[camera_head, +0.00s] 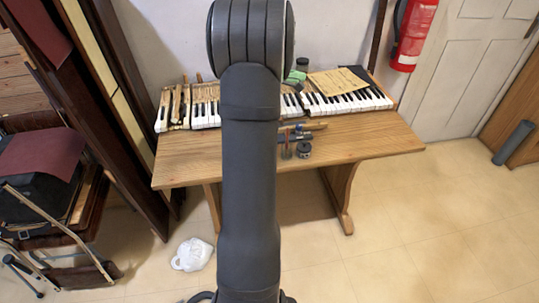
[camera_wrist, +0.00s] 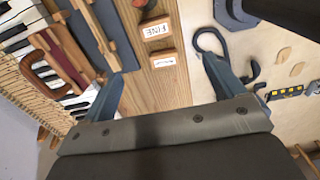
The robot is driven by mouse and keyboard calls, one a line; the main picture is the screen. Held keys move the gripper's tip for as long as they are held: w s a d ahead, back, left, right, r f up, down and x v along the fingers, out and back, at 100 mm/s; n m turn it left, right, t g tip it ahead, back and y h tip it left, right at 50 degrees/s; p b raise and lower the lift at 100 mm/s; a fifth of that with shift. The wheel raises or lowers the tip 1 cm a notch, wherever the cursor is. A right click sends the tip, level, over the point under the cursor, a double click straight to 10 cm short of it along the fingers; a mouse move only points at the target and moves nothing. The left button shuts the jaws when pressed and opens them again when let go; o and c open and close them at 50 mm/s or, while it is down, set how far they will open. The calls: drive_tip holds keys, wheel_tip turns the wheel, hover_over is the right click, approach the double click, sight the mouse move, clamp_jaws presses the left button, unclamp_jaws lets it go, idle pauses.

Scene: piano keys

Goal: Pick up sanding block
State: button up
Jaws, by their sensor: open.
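In the wrist view, a small wooden block with a white label reading "FINE" (camera_wrist: 157,30) lies on the wooden table (camera_wrist: 175,90). A second, smaller labelled block (camera_wrist: 163,59) lies nearer my gripper; its label is too small to read. Both look like sanding blocks, but I cannot tell for certain. My gripper (camera_wrist: 163,66) is open, with one finger on each side of the smaller block in the picture. Nothing is seen held. In the head view, my arm covers the middle of the table, and neither the gripper nor these blocks can be made out.
Piano keys (camera_wrist: 15,42) and a red-brown wooden clamp-like tool (camera_wrist: 52,58) are at the left in the wrist view. A pale board with dark tools (camera_wrist: 285,52) is at the right. In the head view, the table's right part (camera_head: 370,140) is clear.

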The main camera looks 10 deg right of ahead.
wheel_tip(320, 180, down, 11)
drive_tip(key=shift+f, duration=0.1)
drive_tip(key=shift+w+d+f, duration=0.1)
drive_tip(key=shift+w+f, duration=0.05)
drive_tip(key=shift+f, duration=0.85)
drive_tip(key=shift+w+d+f, duration=0.1)
drive_tip(key=shift+f, duration=0.95)
drive_tip(key=shift+w+d+f, duration=0.1)
drive_tip(key=shift+w+f, duration=0.05)
drive_tip(key=shift+f, duration=0.85)
drive_tip(key=c, duration=1.1)
drive_tip(key=shift+o, duration=0.2)
wheel_tip(320, 180, up, 10)
drive_tip(key=shift+r, duration=0.1)
